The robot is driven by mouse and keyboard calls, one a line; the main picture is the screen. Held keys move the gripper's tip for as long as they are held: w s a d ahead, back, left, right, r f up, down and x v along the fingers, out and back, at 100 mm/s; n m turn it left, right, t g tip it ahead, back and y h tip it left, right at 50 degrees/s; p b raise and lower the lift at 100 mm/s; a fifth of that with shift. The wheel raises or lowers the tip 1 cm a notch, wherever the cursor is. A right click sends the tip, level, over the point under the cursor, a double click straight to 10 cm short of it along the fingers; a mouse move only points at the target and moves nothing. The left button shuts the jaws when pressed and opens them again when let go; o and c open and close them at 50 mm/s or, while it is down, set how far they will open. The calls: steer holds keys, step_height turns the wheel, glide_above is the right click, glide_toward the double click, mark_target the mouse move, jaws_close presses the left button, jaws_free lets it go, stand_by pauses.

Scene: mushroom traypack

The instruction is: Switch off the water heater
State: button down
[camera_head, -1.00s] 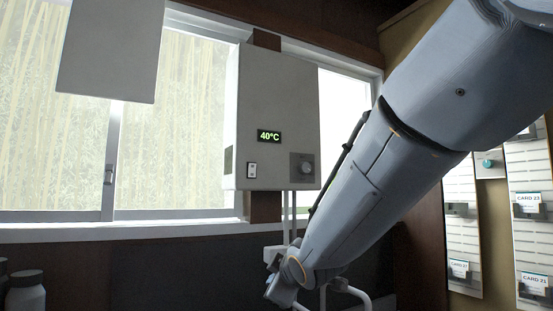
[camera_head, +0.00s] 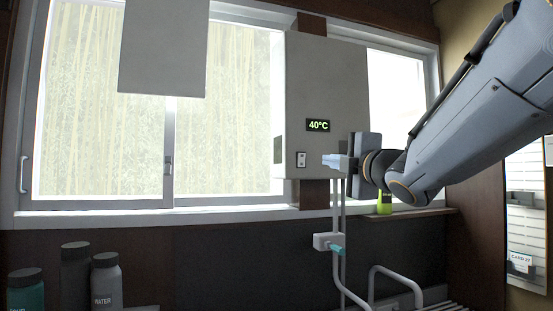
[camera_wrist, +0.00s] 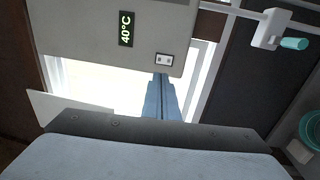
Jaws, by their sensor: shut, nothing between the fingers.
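The water heater (camera_head: 326,75) is a grey box on the window wall. Its green display (camera_head: 318,125) reads 40°C. A small white rocker switch (camera_head: 301,160) sits below the display on its lower front. My gripper (camera_head: 328,160) is shut and empty, just right of the switch in the head view, and hides the knob area. In the wrist view the heater (camera_wrist: 88,40), display (camera_wrist: 126,28) and switch (camera_wrist: 164,60) show, with my shut fingertips (camera_wrist: 161,76) close beside the switch. I cannot tell whether they touch it.
Pipes with a teal-handled valve (camera_head: 337,249) run below the heater. A yellow-green bottle (camera_head: 384,203) stands on the sill at right. Bottles (camera_head: 107,282) stand at lower left. A grey panel (camera_head: 163,45) hangs before the window.

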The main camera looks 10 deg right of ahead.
mark_target(302, 156)
steer(key=b+x, duration=0.1)
steer(key=b, duration=0.2)
steer(key=b+x, duration=0.1)
steer(key=b, duration=0.2)
steer(key=b+x, duration=0.2)
steer(key=shift+w+a+f+b, duration=0.1)
steer(key=shift+a+f+b, duration=0.1)
steer(key=shift+b, duration=0.2)
steer(key=shift+w+r+b, duration=0.1)
steer(key=shift+w+b, duration=0.2)
steer(key=shift+b, duration=0.95)
steer(key=p+x, duration=0.1)
steer(key=x, duration=0.8)
steer(key=shift+r, duration=0.15)
